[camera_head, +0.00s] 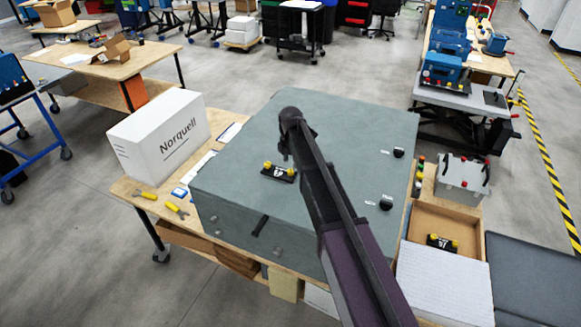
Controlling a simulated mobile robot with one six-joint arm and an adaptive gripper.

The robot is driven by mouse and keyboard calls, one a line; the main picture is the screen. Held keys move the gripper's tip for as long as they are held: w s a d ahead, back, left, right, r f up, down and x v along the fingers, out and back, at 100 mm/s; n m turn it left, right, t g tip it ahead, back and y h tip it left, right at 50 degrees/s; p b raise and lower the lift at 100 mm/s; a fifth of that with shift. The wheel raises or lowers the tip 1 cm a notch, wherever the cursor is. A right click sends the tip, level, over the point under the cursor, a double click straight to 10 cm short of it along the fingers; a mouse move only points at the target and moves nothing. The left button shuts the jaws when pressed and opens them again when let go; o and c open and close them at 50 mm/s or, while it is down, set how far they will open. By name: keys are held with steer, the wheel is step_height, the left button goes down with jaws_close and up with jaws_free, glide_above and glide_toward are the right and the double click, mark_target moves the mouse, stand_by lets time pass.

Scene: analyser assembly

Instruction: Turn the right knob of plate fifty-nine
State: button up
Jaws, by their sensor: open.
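A small black plate (278,173) with two yellow knobs lies on top of the large grey analyser box (240,186). Its white number is too small to read surely. The right knob (291,172) is at the plate's right end and the left knob (267,165) at its left end. My gripper (285,156) points down just above the plate, between the knobs in the picture and apart from them as far as I can tell. It is open and empty. A similar black plate (441,243) with yellow knobs lies in a cardboard tray at the right; its number is also unclear.
Black knobs (386,202) (398,152) stand on the box's right side. A white Norquell carton (160,134) and yellow tools (176,209) are at the left. A grey container (462,176) stands at the right. The box top around the plate is mostly clear.

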mark_target(291, 170)
steer(key=m, duration=0.1)
steer(key=r+m+p, duration=0.1)
steer(key=m, duration=0.2)
steer(key=shift+r, duration=0.35)
steer(key=m, duration=0.2)
steer(key=r+m+p, duration=0.1)
steer(key=m, duration=0.1)
steer(key=shift+r+p, duration=0.1)
steer(key=shift+p, duration=0.2)
steer(key=m, duration=0.2)
steer(key=r+m+p, duration=0.1)
steer(key=m, duration=0.1)
steer(key=shift+r+m, duration=0.15)
steer(key=shift+m, duration=0.15)
steer(key=m, duration=0.2)
steer(key=r+m+p, duration=0.1)
steer(key=m, duration=0.1)
steer(key=shift+r, duration=0.15)
step_height(291, 170, up, 5)
steer(key=m+p, duration=0.5)
steer(key=m, duration=1.2)
steer(key=shift+m+p, duration=0.3)
step_height(291, 170, down, 14)
steer(key=b, duration=1.3)
steer(key=shift+r+b, duration=0.1)
steer(key=shift+b, duration=0.3)
